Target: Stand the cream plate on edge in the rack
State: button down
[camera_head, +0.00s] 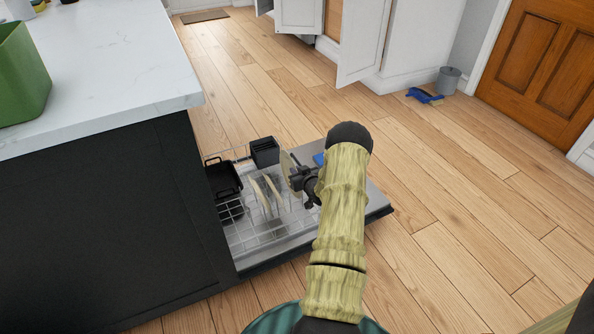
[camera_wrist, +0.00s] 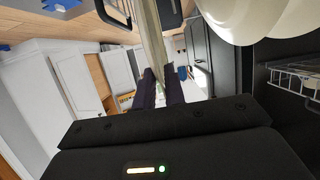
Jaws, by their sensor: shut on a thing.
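The cream plate (camera_head: 286,162) shows in the head view as a thin, steep disc just left of my gripper (camera_head: 297,180). My gripper is shut on it, and in the wrist view the plate (camera_wrist: 148,35) runs edge-on between the dark fingers (camera_wrist: 161,88). The wire rack (camera_head: 262,232) lies below, pulled out over the lowered dishwasher door (camera_head: 375,203). The held plate is at the rack's right side; I cannot tell whether its lower edge touches the wires, as my gripper and arm partly hide it.
Two other cream plates (camera_head: 267,195) stand on edge in the rack, left of the held one. A black pan (camera_head: 222,178) and black basket (camera_head: 264,151) sit at its left and back. The counter (camera_head: 110,60) rises at left. Wooden floor (camera_head: 450,200) is clear at right.

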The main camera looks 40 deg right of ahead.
jog(key=shift+f+b, duration=1.25)
jog(key=shift+f, duration=0.85)
jog(key=c, duration=1.5)
grip_release()
jog(key=shift+o, duration=0.6)
jog(key=shift+r+p, duration=4.35)
jog(key=shift+r, duration=1.7)
jog(key=shift+f, duration=0.1)
